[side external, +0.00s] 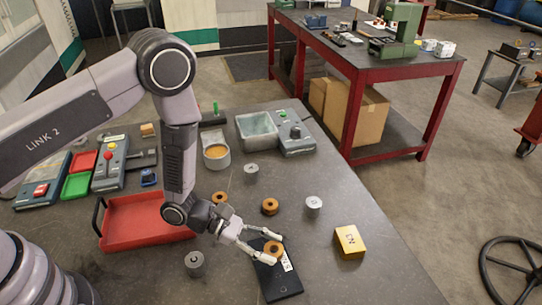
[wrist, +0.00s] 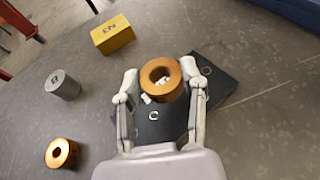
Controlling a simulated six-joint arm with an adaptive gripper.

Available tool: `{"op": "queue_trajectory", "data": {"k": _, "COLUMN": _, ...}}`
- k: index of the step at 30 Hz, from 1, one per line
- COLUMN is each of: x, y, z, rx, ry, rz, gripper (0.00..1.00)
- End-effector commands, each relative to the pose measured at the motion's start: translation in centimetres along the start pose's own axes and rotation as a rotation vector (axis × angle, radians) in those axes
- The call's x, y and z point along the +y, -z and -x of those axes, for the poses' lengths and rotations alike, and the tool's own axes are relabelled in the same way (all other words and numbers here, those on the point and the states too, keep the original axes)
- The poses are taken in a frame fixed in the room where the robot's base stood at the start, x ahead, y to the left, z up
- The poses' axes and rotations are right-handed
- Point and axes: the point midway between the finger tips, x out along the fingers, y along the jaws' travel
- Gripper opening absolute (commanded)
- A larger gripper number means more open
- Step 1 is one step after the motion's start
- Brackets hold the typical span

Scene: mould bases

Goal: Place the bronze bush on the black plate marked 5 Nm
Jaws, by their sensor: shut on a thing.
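My gripper (side external: 263,244) is shut on a bronze bush (side external: 273,250), a ring with a hole through it. The bush is over the black plate (side external: 281,281), whose white label is partly covered by the bush and fingers. In the wrist view the bush (wrist: 161,79) sits between my two fingertips, with the black plate (wrist: 216,84) beneath. I cannot tell whether the bush touches the plate. Two more bronze bushes stand on the bench, one at the middle (side external: 270,206) and one beside my wrist (side external: 220,198).
A yellow block (side external: 349,241) is right of the plate. Grey metal cylinders stand at the right (side external: 314,205), behind (side external: 251,172) and front left (side external: 194,263). A red tray (side external: 140,242) lies left. The bench is bare between the plate and yellow block.

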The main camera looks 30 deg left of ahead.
Motion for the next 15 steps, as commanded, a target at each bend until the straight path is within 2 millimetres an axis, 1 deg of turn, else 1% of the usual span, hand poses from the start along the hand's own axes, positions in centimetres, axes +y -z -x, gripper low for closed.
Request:
{"op": "queue_trajectory", "data": {"k": 4, "x": -0.1, "y": 2.0, "z": -0.8, "rx": 0.0, "ry": 0.001, "rz": 0.001, "gripper": 0.01}}
{"op": "queue_trajectory", "data": {"k": 7, "x": -0.1, "y": 3.1, "z": -1.3, "rx": -0.001, "ry": 0.001, "rz": 0.0, "gripper": 0.01}}
{"op": "queue_trajectory", "data": {"k": 10, "x": 0.0, "y": 3.4, "z": -1.5, "rx": -0.002, "ry": 0.0, "rz": -0.002, "gripper": 0.01}}
{"op": "queue_trajectory", "data": {"k": 15, "x": 0.0, "y": 3.4, "z": -1.4, "rx": -0.002, "ry": 0.0, "rz": -0.002, "gripper": 0.01}}
